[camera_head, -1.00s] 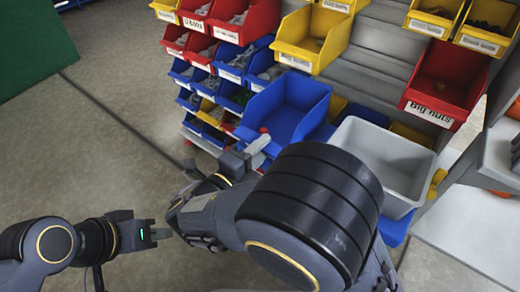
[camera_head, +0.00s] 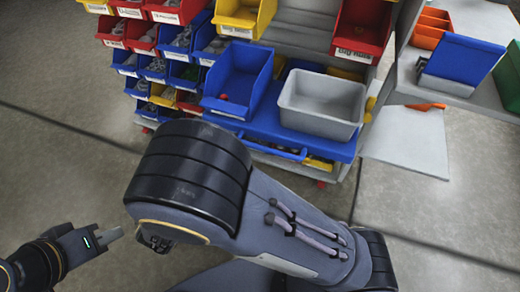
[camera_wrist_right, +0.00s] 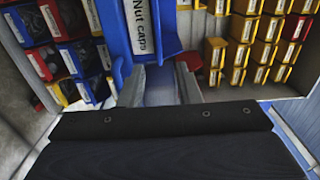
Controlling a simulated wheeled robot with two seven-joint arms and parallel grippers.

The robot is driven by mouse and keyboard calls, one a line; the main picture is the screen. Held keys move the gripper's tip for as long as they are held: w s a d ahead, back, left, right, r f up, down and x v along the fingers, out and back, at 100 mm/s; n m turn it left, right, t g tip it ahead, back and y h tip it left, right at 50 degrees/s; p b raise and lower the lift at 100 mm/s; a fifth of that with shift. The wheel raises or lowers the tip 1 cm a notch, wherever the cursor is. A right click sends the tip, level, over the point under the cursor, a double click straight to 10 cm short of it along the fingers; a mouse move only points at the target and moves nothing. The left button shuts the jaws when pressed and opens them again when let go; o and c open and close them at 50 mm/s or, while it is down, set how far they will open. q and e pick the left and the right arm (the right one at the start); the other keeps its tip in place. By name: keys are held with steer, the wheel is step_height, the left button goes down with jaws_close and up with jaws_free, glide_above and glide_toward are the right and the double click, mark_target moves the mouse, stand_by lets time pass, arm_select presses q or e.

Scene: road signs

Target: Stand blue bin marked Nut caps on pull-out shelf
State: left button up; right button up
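In the right wrist view a blue bin (camera_wrist_right: 118,36) carries a white "Nut caps" label (camera_wrist_right: 141,24). It looks to be the large blue bin (camera_head: 238,82) in the head view, at the left end of the blue shelf (camera_head: 333,148) low on the rack, beside a grey tub. My right gripper (camera_wrist_right: 160,88) is open, its fingers apart and empty in front of the labelled side. The head view hides it behind my right arm.
The grey tub (camera_head: 320,102) takes the shelf's middle and right. Small coloured bins (camera_head: 155,66) fill the rack at the left, and a red bin (camera_head: 362,28) hangs above. A worktop (camera_head: 450,60) with a blue box stands at the right. The floor in front is clear.

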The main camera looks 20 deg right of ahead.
steer(key=shift+d, duration=0.1)
steer(key=s+d+m+g, duration=0.3)
steer(key=d+m+g, duration=0.6)
steer(key=d+m, duration=0.35)
steer(key=s+d+f+m+g+y, duration=0.1)
steer(key=s+d+m+g+y, duration=0.55)
steer(key=m, duration=0.65)
steer(key=s+r+m+t+y, duration=0.2)
steer(key=s+m+t+y, duration=0.1)
steer(key=m, duration=0.8)
steer(key=s+r+m+t+y, duration=0.2)
steer(key=s+m+t+y, duration=0.2)
steer(key=m, duration=0.7)
steer(key=shift+d+r+m+y, duration=0.2)
steer(key=shift+r+m+y, duration=0.2)
steer(key=shift+y, duration=0.25)
